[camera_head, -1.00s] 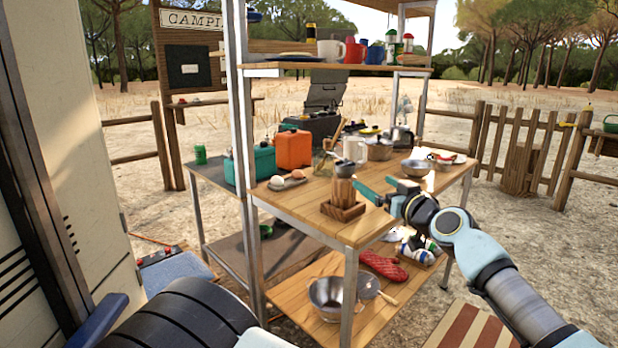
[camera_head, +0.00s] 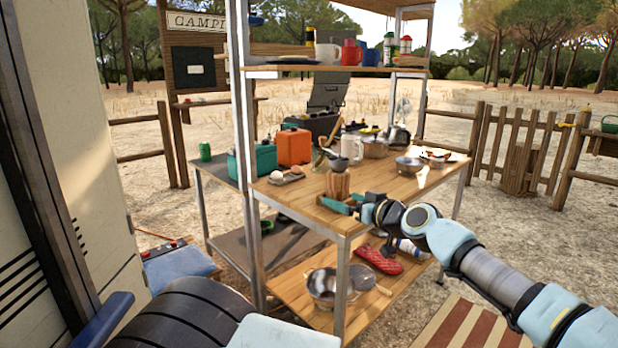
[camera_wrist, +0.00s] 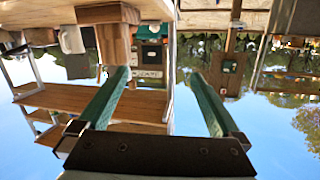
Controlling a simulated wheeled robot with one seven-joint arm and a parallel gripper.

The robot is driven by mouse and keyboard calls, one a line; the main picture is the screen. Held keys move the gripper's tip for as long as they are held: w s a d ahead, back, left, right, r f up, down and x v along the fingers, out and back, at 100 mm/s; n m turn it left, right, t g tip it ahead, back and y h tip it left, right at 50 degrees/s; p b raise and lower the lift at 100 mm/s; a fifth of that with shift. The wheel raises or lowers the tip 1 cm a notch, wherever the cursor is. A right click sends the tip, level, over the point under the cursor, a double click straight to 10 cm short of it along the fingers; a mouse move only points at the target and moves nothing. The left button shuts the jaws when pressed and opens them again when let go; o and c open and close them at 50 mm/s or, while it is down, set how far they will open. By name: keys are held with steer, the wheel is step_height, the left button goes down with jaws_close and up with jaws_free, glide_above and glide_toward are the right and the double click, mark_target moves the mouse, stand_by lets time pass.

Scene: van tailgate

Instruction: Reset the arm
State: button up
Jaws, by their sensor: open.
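My gripper (camera_head: 345,200) is at the front right corner of the wooden table, its teal fingers apart and empty. The arm reaches in from the lower right. In the wrist view, which is upside down, the two fingers of the gripper (camera_wrist: 160,75) stand wide apart with nothing between them. A wooden block-shaped holder (camera_head: 338,186) stands on the table close to the fingertips. The wooden holder (camera_wrist: 117,42) also shows just beyond the left finger in the wrist view; I cannot tell whether they touch.
The table (camera_head: 400,187) carries a white mug (camera_head: 352,149), metal bowls and a plate of eggs (camera_head: 286,176). Metal posts and an upper shelf (camera_head: 330,70) stand close by. A red mitt (camera_head: 379,260) and a bowl lie on the lower shelf. Open ground is at right.

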steer(key=s+a+f+n+g+y+p, duration=0.1)
steer(key=a+f+g, duration=0.25)
steer(key=a, duration=0.35)
steer(key=s+a+f+g, duration=0.1)
steer(key=a+f+g, duration=0.2)
steer(key=a+f, duration=0.25)
steer(key=s+a+f+g+h+p, duration=0.25)
steer(key=s+a+f+g, duration=0.4)
steer(key=s, duration=0.35)
steer(key=s+d+r+m+g+h, duration=0.2)
steer(key=s+d+r+h, duration=0.1)
steer(key=s+r+h, duration=0.15)
step_height(320, 180, up, 14)
steer(key=m+t+h+p, duration=0.2)
steer(key=m, duration=0.3)
steer(key=shift+s+d+t+h+p, duration=0.2)
steer(key=shift+s+t+h+p, duration=0.1)
steer(key=shift+t+h, duration=0.1)
